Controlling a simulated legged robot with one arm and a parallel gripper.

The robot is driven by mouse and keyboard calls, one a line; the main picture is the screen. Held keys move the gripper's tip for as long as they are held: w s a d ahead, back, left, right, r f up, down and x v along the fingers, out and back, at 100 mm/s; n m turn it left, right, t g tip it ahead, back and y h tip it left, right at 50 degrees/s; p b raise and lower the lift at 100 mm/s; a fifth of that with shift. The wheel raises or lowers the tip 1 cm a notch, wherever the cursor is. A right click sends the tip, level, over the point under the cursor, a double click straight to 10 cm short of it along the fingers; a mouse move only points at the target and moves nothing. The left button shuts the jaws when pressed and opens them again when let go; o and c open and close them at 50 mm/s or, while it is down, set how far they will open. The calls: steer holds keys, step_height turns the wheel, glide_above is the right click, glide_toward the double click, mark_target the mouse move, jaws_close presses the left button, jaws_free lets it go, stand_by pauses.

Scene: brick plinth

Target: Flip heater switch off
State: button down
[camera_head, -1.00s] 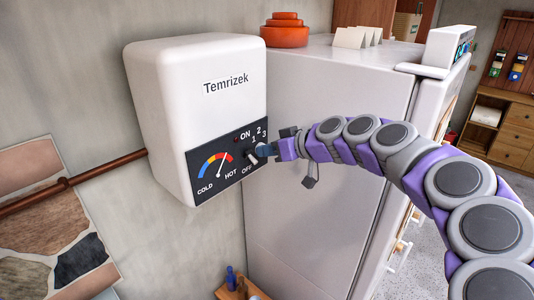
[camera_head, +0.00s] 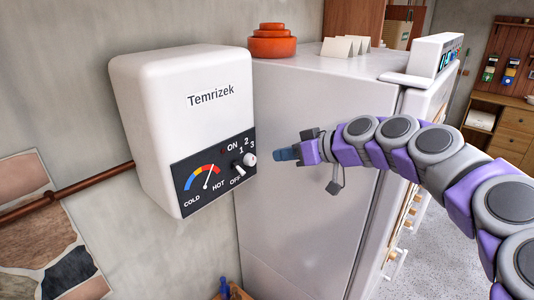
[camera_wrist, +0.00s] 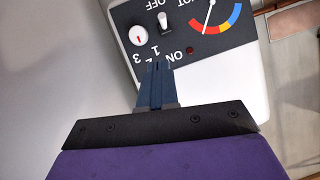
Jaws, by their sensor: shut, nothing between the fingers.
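The white heater (camera_head: 165,95), marked Temrizek, hangs on the left wall. Its dark panel (camera_head: 190,208) carries a gauge, ON and OFF labels and a small toggle switch (camera_head: 239,169). The switch lever appears to tilt down toward OFF; it also shows beside the OFF label in the wrist view (camera_wrist: 163,20). A round white knob (camera_head: 250,158) sits to its right. My gripper (camera_head: 276,155) is shut and empty, right of the panel and apart from it. In the wrist view its fingertips (camera_wrist: 157,66) overlap the panel's number labels, clear of the switch.
A dark red indicator (camera_wrist: 190,50) sits by ON. A white fridge (camera_head: 300,200) stands right of the heater, behind my gripper, with orange bowls (camera_head: 274,46) on top. A copper pipe (camera_head: 90,183) enters the heater's left side. Open floor lies at the right.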

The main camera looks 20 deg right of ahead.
steer(key=shift+s+d, duration=1.55)
steer(key=shift+s, duration=0.4)
steer(key=s+a+f+g+h, duration=0.1)
steer(key=s+a+f+g, duration=0.25)
steer(key=s+a, duration=0.45)
steer(key=s+a+f+g+h, duration=0.25)
steer(key=s+a+f, duration=0.25)
steer(key=s+a, duration=0.25)
steer(key=s+d+f+m+g+h, duration=0.2)
steer(key=s+f, duration=0.4)
steer(key=s, duration=0.3)
steer(key=s+d+f+m+g+h, duration=0.3)
steer(key=s+f, duration=0.3)
steer(key=s, duration=0.3)
steer(key=shift+s+m, duration=0.4)
steer(key=shift+m, duration=0.1)
